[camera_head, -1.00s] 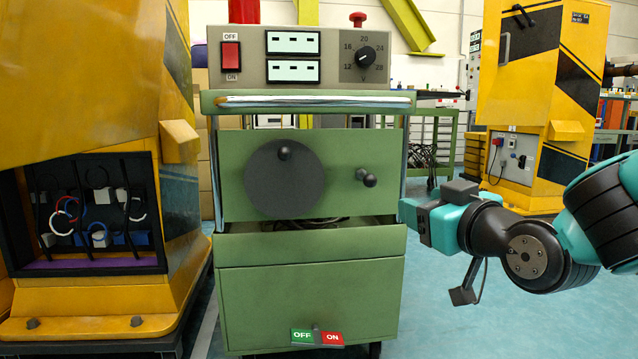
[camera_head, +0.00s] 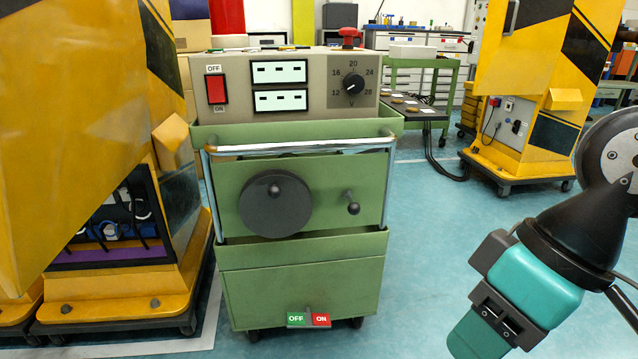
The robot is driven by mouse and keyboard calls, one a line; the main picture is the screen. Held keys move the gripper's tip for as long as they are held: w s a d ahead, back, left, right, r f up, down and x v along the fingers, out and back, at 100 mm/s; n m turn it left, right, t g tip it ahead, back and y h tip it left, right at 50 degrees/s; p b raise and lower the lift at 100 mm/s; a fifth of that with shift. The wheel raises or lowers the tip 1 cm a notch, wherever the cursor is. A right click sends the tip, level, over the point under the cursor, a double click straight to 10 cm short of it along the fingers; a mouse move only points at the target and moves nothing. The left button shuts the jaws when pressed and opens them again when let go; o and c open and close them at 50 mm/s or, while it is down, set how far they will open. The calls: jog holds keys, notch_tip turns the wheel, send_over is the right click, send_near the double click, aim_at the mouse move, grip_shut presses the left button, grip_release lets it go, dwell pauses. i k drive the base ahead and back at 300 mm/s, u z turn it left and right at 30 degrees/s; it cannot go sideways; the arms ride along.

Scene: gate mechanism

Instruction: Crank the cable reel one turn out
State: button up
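The cable reel appears to be the dark grey disc (camera_head: 272,215) on the front of a green wheeled cart. A small round knob (camera_head: 275,190) sits on the disc's upper half, near its middle line. A second dark knob (camera_head: 352,207) sticks out of the green panel to the right of the disc. My gripper (camera_head: 478,335) is at the lower right, apart from the cart and pointing down-left. It touches neither the disc nor the knobs. Its fingertips are not clear, so I cannot tell whether it is open.
A chrome handle bar (camera_head: 300,146) runs across the cart front above the disc. A control box (camera_head: 285,85) with switch and dial sits on top. A yellow cabinet (camera_head: 90,180) stands close on the left. Blue floor (camera_head: 430,220) is clear to the right.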

aim_at(274, 202)
jog(key=z, duration=1.55)
jog(key=k, duration=0.85)
jog(key=u, duration=1.3)
jog(key=i, duration=0.5)
